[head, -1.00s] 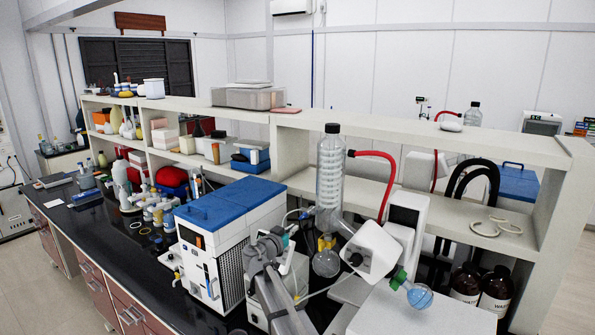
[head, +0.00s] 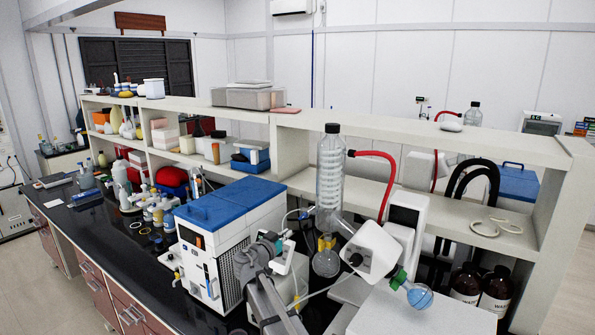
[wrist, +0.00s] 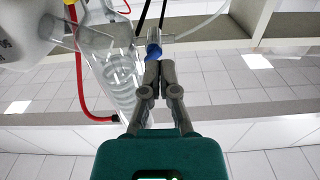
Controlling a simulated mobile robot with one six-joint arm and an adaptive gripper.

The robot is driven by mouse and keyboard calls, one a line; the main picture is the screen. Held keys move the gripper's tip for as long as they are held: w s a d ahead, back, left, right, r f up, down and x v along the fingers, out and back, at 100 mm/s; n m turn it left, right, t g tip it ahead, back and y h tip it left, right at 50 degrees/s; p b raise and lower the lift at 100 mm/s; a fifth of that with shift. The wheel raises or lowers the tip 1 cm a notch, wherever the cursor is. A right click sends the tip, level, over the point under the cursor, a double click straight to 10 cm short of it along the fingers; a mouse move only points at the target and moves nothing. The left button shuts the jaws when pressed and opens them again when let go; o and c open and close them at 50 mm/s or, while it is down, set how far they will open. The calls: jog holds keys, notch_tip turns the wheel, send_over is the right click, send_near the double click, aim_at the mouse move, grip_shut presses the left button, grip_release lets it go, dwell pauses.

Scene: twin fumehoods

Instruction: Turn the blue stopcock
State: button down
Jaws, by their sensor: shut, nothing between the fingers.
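The blue stopcock (wrist: 153,52) shows in the wrist view, on a clear glass side tube beside the glass condenser (wrist: 112,65). My gripper (wrist: 159,66) is shut and empty, with its fingertips right by the stopcock. I cannot tell whether they touch it. In the head view the condenser (head: 330,170) stands upright on the rotary evaporator, left of its white head (head: 371,251). My arm partly hides the area left of the condenser there, and I cannot make out the stopcock clearly.
A red hose (head: 385,175) runs from the condenser. A blue-topped chiller (head: 225,205) stands close on the left. A shelf rack (head: 420,146) runs behind. A round flask with blue liquid (head: 420,297) hangs at the right, near brown bottles (head: 497,290).

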aim_at(303, 216)
jog(key=m, duration=0.2)
jog(key=s+m, duration=0.1)
jog(key=m, duration=0.2)
jog(key=shift+s+d+f+m, duration=0.1)
jog(key=shift+m, duration=0.2)
dwell(0.4)
jog(key=x, duration=0.7)
dwell(0.4)
jog(key=shift+r+p, duration=0.35)
jog(key=shift+r, duration=0.1)
dwell(0.9)
jog(key=shift+w+a+r+p, duration=0.35)
jog(key=shift+a+r+p, duration=0.1)
jog(key=shift+a, duration=0.1)
dwell(0.9)
jog(key=shift+w+a+f+b, duration=0.2)
jog(key=shift+a+f+b, duration=0.1)
dwell(0.5)
dwell(0.4)
